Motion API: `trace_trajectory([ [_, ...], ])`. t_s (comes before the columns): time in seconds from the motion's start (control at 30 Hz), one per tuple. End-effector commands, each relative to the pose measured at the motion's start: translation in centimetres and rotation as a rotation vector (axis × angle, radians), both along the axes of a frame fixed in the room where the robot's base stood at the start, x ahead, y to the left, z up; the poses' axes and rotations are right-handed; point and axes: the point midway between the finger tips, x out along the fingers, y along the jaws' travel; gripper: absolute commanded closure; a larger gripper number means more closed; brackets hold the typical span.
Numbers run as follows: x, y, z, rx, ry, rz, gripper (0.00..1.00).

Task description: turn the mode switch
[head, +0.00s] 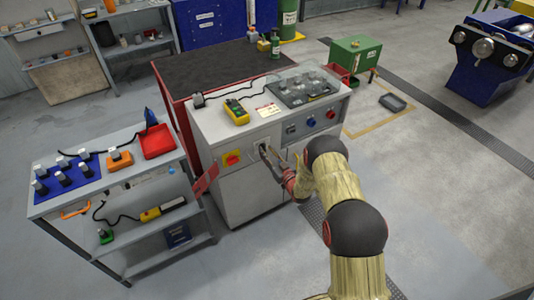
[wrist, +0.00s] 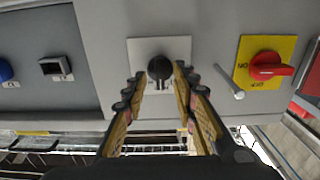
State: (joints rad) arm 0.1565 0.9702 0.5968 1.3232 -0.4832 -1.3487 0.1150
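The mode switch looks to be the black knob (wrist: 160,68) on a light square plate (wrist: 140,48) on the front of the grey cabinet. In the wrist view my gripper (wrist: 161,74) points at this knob, with one finger on each side of it. The fingers are apart, and small gaps seem to show between them and the knob. In the head view my gripper (head: 266,151) is at the cabinet front (head: 240,190), and my fingers partly hide the plate there.
In the wrist view, a red rotary switch on a yellow plate (wrist: 245,75) and a thin light rod (wrist: 229,82) are right of the knob. A blue button (wrist: 6,70) and a black square fitting (wrist: 55,68) are left. A grey shelf cart (head: 120,205) stands left of the cabinet.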

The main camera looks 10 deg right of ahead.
Motion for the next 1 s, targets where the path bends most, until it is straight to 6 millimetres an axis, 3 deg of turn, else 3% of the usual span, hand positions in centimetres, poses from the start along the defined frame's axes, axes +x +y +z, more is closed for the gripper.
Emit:
trace_trajectory([
  [0.33,0.49,0.21,-0.03,0.000,0.002,0.000,0.72],
  [0.83,0.48,0.19,-0.02,0.001,0.001,0.000,1.00],
  [1.0,0.47,0.20,-0.02,0.000,0.002,0.000,1.00],
])
